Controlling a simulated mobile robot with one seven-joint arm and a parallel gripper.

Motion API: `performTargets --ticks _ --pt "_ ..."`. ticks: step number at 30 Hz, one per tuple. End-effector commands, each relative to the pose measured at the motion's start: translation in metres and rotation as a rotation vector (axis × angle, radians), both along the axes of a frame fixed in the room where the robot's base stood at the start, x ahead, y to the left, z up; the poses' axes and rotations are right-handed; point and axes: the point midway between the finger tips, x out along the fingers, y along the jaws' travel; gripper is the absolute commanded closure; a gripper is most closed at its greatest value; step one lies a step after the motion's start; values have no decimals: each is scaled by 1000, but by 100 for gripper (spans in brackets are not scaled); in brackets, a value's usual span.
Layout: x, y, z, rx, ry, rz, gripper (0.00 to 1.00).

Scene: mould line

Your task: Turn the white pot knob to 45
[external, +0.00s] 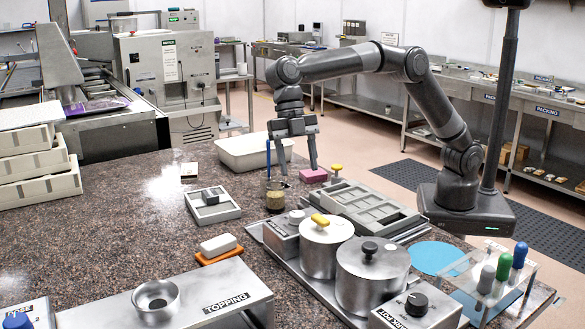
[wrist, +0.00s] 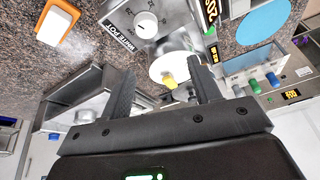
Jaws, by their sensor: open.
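The white pot knob (wrist: 146,23) is a round light knob on a grey metal box (wrist: 128,17) labelled WHITE POT. A scale is printed around it, but I cannot read its setting. In the external view the knob (external: 296,216) sits on top of the box, beside the pot with the yellow lid handle (external: 320,248). That pot's pale lid with its yellow handle (wrist: 168,80) shows between my fingers in the wrist view. My gripper (external: 293,172) is open and empty, above the counter behind the knob box, apart from the knob.
A second pot (external: 371,278) with a black handle stands right of the first, with its own black-knobbed box (external: 415,306) in front. A jar (external: 275,194) holding a blue stick stands close to my gripper. A grey sectioned tray (external: 366,208) and a pink block (external: 313,176) lie nearby.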

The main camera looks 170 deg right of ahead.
Motion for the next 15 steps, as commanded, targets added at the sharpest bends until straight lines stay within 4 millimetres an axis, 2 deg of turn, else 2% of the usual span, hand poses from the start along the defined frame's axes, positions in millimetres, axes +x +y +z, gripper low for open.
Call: performTargets --ticks 1,3,6,11,15 --pt "-4 -12 -5 6 -8 4 43" --pt "-7 -22 -10 11 -17 13 43" --pt "-9 -27 -14 13 -23 19 43" --pt "-4 -23 -29 15 -22 22 43" --pt "4 -16 -54 16 -20 23 43"
